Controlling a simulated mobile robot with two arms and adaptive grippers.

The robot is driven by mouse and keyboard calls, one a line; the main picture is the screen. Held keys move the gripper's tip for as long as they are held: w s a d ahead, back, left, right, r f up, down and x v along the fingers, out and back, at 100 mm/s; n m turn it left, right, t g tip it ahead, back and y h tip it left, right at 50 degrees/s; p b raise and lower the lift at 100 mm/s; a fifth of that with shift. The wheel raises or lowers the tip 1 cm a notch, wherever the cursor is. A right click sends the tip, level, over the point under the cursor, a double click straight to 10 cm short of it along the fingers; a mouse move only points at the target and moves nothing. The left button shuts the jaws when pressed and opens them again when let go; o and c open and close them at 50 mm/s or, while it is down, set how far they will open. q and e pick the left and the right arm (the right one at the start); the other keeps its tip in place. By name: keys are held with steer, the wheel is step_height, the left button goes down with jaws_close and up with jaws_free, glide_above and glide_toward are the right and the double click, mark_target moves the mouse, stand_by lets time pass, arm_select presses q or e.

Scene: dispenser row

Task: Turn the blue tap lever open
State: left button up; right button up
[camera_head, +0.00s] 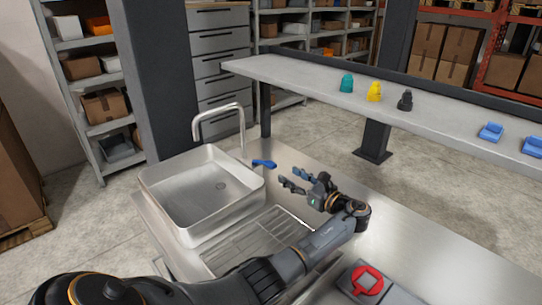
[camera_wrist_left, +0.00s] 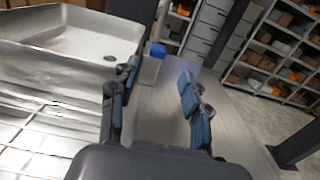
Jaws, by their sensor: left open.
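The blue tap lever (camera_head: 264,163) sits on the steel counter beside the sink's right rim, near the foot of the curved tap spout (camera_head: 240,120). It points to the right in the head view. My left gripper (camera_head: 293,179) is open and empty, a short way to the right of the lever and apart from it. In the left wrist view the blue lever (camera_wrist_left: 157,50) shows ahead, beyond the open fingertips (camera_wrist_left: 160,74), closer to the left finger. The lever's base is hard to make out. My right gripper is not in view.
A grey block with a red ring-shaped part (camera_head: 367,279) is near the front. A raised shelf (camera_head: 300,75) with small coloured items stands behind. The counter right of the gripper is clear.

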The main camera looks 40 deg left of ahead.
mark_target(269, 163)
arm_select(q)
steer(key=a, duration=0.3)
steer(key=a+p, duration=0.1)
steer(key=a, duration=0.1)
steer(key=shift+s+a+r, duration=0.1)
steer(key=shift+s+r, duration=0.05)
steer(key=shift+r, duration=0.1)
steer(key=a, duration=0.4)
steer(key=w+a, duration=0.1)
steer(key=a, duration=0.2)
steer(key=shift+f, duration=0.2)
steer(key=shift+a, duration=0.45)
jaws_close()
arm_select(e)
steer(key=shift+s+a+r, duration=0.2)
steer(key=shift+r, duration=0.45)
